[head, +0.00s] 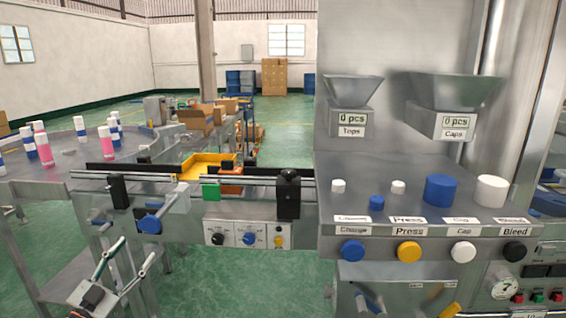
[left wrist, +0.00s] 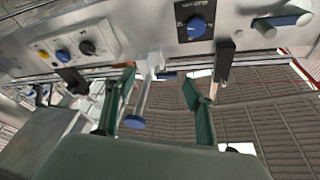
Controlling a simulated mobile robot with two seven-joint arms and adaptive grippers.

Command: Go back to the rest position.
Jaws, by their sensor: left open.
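My left gripper (head: 137,250) is low at the left of the head view, in front of the conveyor frame. Its two fingers stand apart with nothing between them. In the left wrist view the open fingers (left wrist: 158,88) point up toward the machine front, seen at a tilt. A blue-ended rod (left wrist: 135,121) shows between them, apparently farther off. My right gripper does not show.
The conveyor (head: 190,180) runs to the crimping machine panel (head: 430,230), with knobs and buttons. Green floor (head: 210,285) is clear below the conveyor.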

